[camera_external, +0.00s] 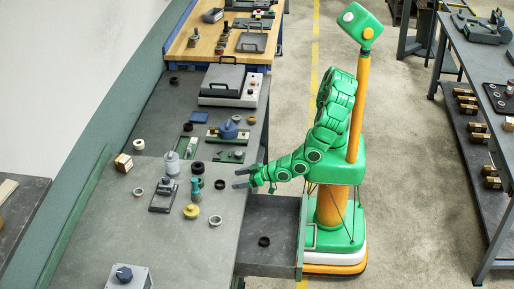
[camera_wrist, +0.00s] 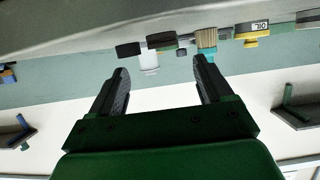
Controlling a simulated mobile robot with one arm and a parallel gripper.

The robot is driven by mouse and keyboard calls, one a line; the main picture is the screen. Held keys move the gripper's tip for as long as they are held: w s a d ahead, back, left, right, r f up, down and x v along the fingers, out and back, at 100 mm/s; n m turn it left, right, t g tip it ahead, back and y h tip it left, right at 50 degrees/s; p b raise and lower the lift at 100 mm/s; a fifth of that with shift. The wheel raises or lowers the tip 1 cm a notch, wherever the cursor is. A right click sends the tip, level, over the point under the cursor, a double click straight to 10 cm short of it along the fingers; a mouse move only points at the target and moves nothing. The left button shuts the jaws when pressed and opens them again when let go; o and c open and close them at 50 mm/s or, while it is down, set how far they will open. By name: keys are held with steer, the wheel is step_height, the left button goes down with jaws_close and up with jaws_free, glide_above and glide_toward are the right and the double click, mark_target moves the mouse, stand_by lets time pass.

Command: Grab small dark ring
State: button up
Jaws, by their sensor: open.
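Several dark rings are in the external view. One small dark ring (camera_external: 220,184) lies on the grey workbench (camera_external: 225,235), just left of my gripper (camera_external: 240,179). A thicker dark ring (camera_external: 197,168) is farther left, and another dark ring (camera_external: 264,241) lies in the open drawer. I cannot tell which one the task means. My gripper is open and empty, near the bench's right edge, its fingers pointing left. In the wrist view my gripper (camera_wrist: 163,72) has its fingers apart, and dark ring-like pieces (camera_wrist: 129,49) show at the top, beyond the fingertips.
The open drawer (camera_external: 283,215) sticks out below my arm.

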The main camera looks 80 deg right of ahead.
mark_target(223, 183)
steer(key=shift+a+x, duration=0.15)
steer(key=shift+x, duration=1.8)
steer(key=shift+a+x, duration=0.1)
steer(key=shift+x, duration=1.8)
steer(key=shift+f, duration=0.1)
steer(key=c, duration=1.2)
